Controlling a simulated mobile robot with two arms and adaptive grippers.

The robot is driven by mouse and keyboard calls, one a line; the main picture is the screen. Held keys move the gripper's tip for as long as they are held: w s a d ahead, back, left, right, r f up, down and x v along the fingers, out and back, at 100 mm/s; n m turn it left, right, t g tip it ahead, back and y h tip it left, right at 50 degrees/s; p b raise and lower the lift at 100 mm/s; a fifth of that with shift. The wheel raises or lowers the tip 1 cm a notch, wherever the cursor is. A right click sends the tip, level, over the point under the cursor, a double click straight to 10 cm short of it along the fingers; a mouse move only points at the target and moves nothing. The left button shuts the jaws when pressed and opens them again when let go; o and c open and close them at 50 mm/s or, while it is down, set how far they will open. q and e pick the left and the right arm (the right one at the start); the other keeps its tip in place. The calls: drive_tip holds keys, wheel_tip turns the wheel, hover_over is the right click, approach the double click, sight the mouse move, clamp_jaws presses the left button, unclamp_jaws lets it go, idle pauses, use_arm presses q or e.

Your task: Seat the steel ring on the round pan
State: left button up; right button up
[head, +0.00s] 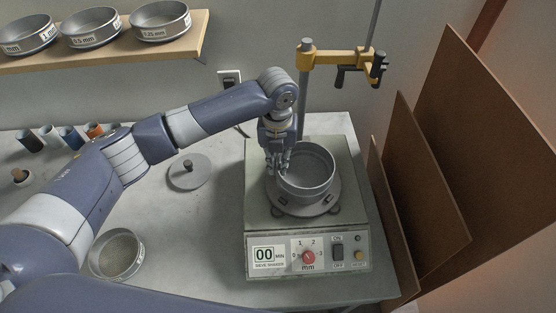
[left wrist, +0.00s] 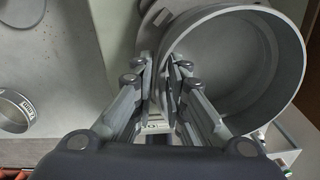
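The steel ring (head: 318,190) is a grey open cylinder over the round pan (head: 296,209), a wider grey disc on top of the sieve shaker. It looks roughly level, slightly toward the back of the pan; I cannot tell whether it touches the pan. My left gripper (head: 277,172) points down at the ring's left side. In the left wrist view my left gripper (left wrist: 162,80) has one finger outside and one inside the wall of the steel ring (left wrist: 292,75), closed on it. The round pan (left wrist: 150,18) shows partly beneath. My right gripper is not in view.
The shaker (head: 262,228) has a clamp post (head: 304,90) behind it. A lid with a knob (head: 188,172) and a mesh sieve (head: 117,255) lie to the left on the bench. Brown boards (head: 425,180) lean at the right. Several small jars stand far left.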

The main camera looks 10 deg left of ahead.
use_arm(q)
drive_tip(key=shift+o, duration=0.3)
drive_tip(key=shift+r, duration=0.2)
wheel_tip(320, 180, up, 12)
drive_tip(key=shift+f, duration=0.2)
drive_tip(key=shift+s, duration=0.1)
idle(0.5)
